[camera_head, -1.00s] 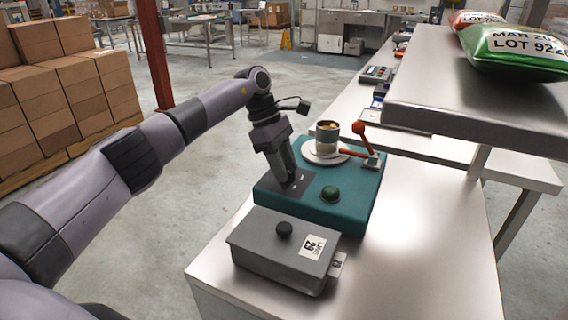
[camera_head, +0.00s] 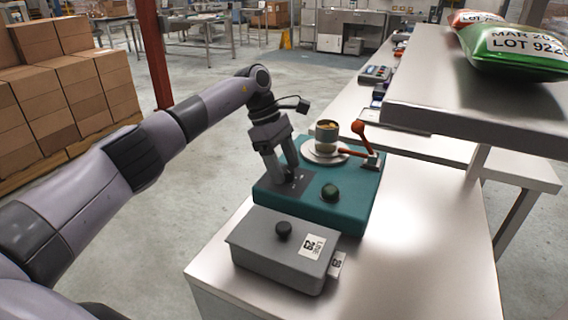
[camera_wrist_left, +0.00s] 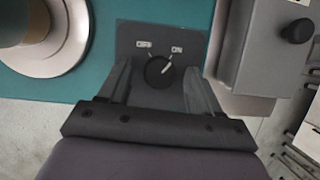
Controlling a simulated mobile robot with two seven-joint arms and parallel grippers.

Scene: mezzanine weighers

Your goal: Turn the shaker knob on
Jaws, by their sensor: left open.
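The shaker is a teal box (camera_head: 345,208) on the steel bench, with a dark control plate (camera_head: 297,183) on its top. The shaker knob (camera_wrist_left: 158,71) is round and black, below OFF and ON labels in the left wrist view. Its white pointer line is turned up and right, toward ON. My left gripper (camera_head: 284,180) is open over the plate. In the left wrist view its fingers (camera_wrist_left: 158,80) stand on either side of the knob, with gaps showing. In the head view the fingers hide the knob. My right gripper is not in view.
A white dish with a cup (camera_head: 326,135) sits on the shaker, beside an orange-handled lever (camera_head: 361,140). A grey lidded box (camera_head: 285,252) stands in front. A raised steel shelf (camera_head: 480,107) holds bags at right.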

